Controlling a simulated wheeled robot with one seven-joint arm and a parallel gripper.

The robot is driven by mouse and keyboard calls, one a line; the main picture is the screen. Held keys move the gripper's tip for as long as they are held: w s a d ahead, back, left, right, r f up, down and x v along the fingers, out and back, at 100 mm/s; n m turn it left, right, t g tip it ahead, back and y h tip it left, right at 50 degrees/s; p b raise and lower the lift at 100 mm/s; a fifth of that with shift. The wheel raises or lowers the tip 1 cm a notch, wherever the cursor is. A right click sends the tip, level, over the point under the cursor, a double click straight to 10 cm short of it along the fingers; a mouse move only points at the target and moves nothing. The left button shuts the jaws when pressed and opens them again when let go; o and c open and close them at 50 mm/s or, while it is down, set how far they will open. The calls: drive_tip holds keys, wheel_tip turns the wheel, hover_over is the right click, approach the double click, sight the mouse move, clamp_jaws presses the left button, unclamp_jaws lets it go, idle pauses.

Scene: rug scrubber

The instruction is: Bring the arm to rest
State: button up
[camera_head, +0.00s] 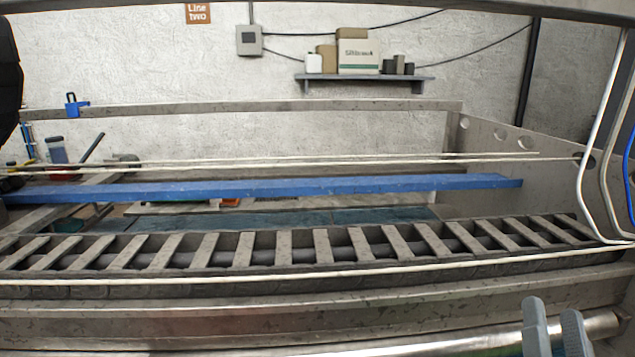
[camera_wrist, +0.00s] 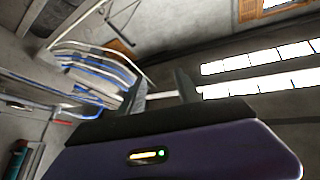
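My gripper (camera_head: 554,313) shows at the lower right of the head view as two grey fingers pointing up, with a gap between them. They appear in front of the metal roller (camera_head: 460,342) at the machine's near edge; I cannot tell how far apart they are in depth. In the wrist view my gripper (camera_wrist: 160,92) has its two dark fingers apart, with nothing held between them. The wrist camera looks up past them toward the walls and windows. Most of the arm is out of view.
The rug scrubber's slatted frame (camera_head: 322,246) and blue beam (camera_head: 270,188) span the head view. White and blue hoses (camera_head: 590,150) hang at the right, and also show in the wrist view (camera_wrist: 95,70). A wall shelf (camera_head: 365,77) holds boxes. Bright windows (camera_wrist: 255,62) are at the wrist view's right.

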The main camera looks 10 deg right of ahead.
drive_tip(key=s+a+f+n+g+y, duration=0.3)
drive_tip(key=s+a+f+n+y, duration=0.1)
drive_tip(key=s+f, duration=0.7)
drive_tip(key=s+a+f+n+g+y, duration=0.3)
drive_tip(key=s+a+f+n+y, duration=0.2)
drive_tip(key=s+f, duration=0.7)
drive_tip(key=shift+s+a+f+g+y, duration=0.35)
drive_tip(key=shift+a+y, duration=0.35)
drive_tip(key=shift+a, duration=0.45)
